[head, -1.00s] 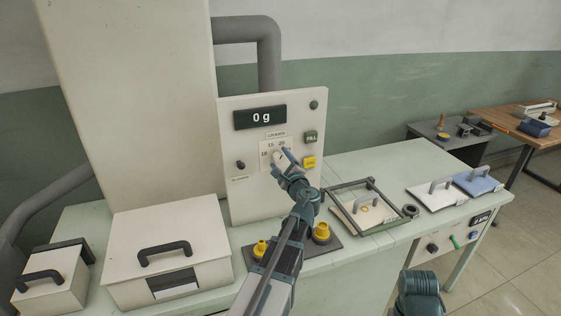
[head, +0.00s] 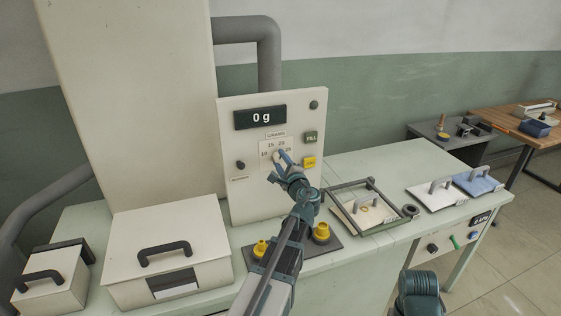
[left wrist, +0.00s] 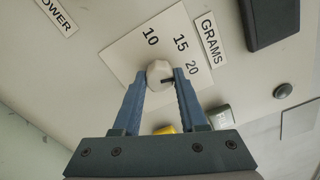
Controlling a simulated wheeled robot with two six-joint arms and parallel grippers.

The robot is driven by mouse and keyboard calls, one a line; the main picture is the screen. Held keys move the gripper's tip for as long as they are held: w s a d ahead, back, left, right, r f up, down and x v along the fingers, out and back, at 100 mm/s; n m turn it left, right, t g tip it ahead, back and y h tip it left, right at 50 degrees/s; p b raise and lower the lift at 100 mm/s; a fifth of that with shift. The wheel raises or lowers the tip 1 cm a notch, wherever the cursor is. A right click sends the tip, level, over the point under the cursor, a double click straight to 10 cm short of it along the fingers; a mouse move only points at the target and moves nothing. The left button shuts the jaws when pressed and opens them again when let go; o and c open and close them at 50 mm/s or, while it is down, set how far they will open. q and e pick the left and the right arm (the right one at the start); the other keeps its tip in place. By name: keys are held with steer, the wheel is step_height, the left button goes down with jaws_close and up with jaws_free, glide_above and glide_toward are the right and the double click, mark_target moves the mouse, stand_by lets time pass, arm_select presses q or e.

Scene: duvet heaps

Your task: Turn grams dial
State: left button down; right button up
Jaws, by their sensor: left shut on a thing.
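The grams dial is a small pale knob (left wrist: 159,72) on a white plate (left wrist: 135,53) marked 10, 15 and 20, with a label reading GRAMS. A dark pointer mark on the knob shows at its right side in the left wrist view. In the head view the plate (head: 265,154) sits on the upright panel (head: 242,196) below a display (head: 260,117) reading 0 g. My left gripper (left wrist: 160,76) has its blue fingers on both sides of the knob, shut on it. In the head view my left gripper (head: 281,158) partly hides the dial. My right gripper is not seen.
A green FILL button (head: 310,138) and a yellow button (head: 309,162) are right of the dial, close to the left gripper. A dark knob (head: 240,165) is left of it. Yellow fittings (head: 321,232) and a framed tray (head: 346,223) stand below on the bench.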

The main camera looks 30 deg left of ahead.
arm_select(q)
steer(key=n, duration=0.3)
steer(key=shift+n, duration=2.1)
steer(key=shift+c, duration=2.2)
jaws_free()
steer(key=shift+d, duration=0.1)
steer(key=v, duration=1.3)
steer(key=shift+s+d, duration=0.25)
steer(key=shift+d, duration=0.05)
